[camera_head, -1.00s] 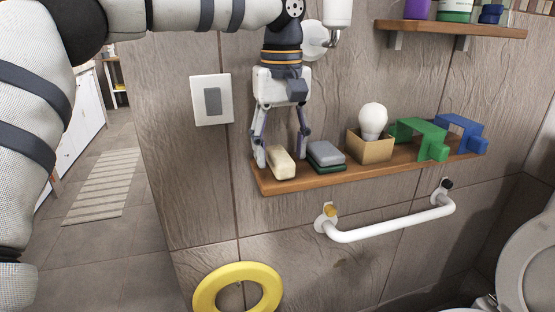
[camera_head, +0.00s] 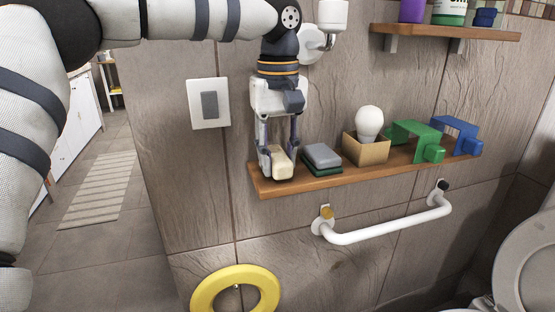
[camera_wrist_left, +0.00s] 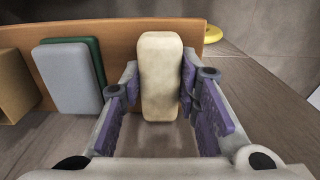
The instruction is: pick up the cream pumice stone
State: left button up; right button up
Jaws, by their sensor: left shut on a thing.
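The cream pumice stone (camera_head: 280,166), a pale rounded block, is at the left end of the wooden wall shelf (camera_head: 318,183). My left gripper (camera_head: 279,155) points down over it, shut on it with one finger on each side. In the left wrist view the stone (camera_wrist_left: 160,78) stands between the purple finger pads of my left gripper (camera_wrist_left: 158,92). I see no clear gap between the stone and the shelf. My right gripper is not in view.
Just right of the stone is a grey block on a dark green one (camera_head: 322,157). Further right are a box with a light bulb (camera_head: 368,124), a green bracket (camera_head: 418,139) and a blue one (camera_head: 458,133). A white rail (camera_head: 390,229) is below; a switch plate (camera_head: 208,103) is left.

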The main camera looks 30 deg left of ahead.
aim_at(278, 154)
pick_arm(q)
notch_tip(278, 154, up, 6)
jog(key=shift+r+b, duration=0.15)
jog(key=shift+b, duration=0.15)
jog(key=s+d+p, duration=0.1)
jog(key=s+d, duration=1.1)
jog(key=d, duration=0.3)
jog(key=shift+s, duration=0.4)
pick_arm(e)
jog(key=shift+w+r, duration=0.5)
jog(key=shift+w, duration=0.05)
pick_arm(q)
jog(key=shift+o, duration=1.4)
jog(key=shift+c, duration=0.8)
